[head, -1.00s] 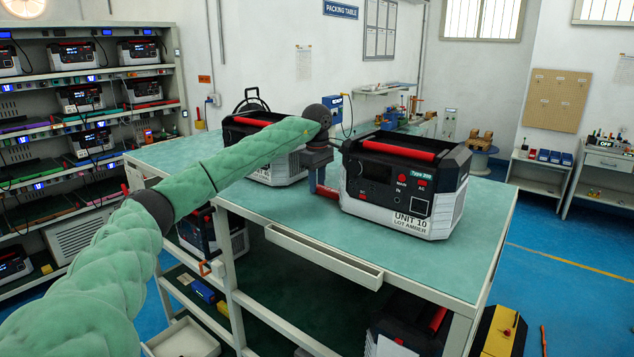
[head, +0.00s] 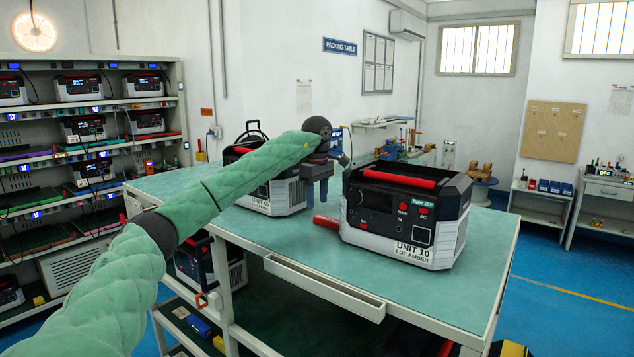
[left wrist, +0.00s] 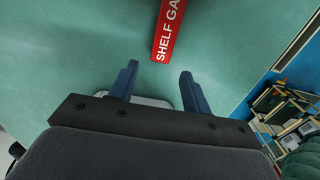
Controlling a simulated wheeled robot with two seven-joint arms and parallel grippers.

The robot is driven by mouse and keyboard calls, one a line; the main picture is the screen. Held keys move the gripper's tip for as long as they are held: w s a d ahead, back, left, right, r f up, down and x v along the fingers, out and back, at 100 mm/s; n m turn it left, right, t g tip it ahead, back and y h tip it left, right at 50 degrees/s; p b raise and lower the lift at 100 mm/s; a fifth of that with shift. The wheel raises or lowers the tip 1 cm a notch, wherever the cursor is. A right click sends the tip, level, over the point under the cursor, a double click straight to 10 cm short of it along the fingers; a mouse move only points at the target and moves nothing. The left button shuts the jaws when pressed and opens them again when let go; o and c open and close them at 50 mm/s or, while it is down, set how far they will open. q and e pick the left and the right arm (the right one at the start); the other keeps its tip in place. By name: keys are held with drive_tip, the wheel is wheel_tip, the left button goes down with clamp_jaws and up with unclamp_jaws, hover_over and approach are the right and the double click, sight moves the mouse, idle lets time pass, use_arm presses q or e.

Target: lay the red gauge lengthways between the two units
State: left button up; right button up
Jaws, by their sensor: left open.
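The red gauge (head: 326,222) lies flat on the teal table top near the gap between the two units. Its far part is hidden in the head view. In the left wrist view the gauge (left wrist: 168,30) shows white lettering and runs off the top edge. The right unit, UNIT 10 (head: 385,232), stands upright beside it. The left unit (head: 275,195) stands farther back, partly behind my arm. My left gripper (head: 317,200) is open and empty above the gap, fingers down. In the left wrist view its fingertips (left wrist: 159,72) stand apart, with the gauge beyond them. My right gripper is out of view.
The packing table (head: 440,290) has clear top in front of and right of UNIT 10. A rack (head: 185,100) with several units stands at the left. A shelf and desk stand at the far right.

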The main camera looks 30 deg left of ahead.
use_arm(q)
wheel_tip(320, 180, up, 7)
drive_tip(key=b, duration=0.1)
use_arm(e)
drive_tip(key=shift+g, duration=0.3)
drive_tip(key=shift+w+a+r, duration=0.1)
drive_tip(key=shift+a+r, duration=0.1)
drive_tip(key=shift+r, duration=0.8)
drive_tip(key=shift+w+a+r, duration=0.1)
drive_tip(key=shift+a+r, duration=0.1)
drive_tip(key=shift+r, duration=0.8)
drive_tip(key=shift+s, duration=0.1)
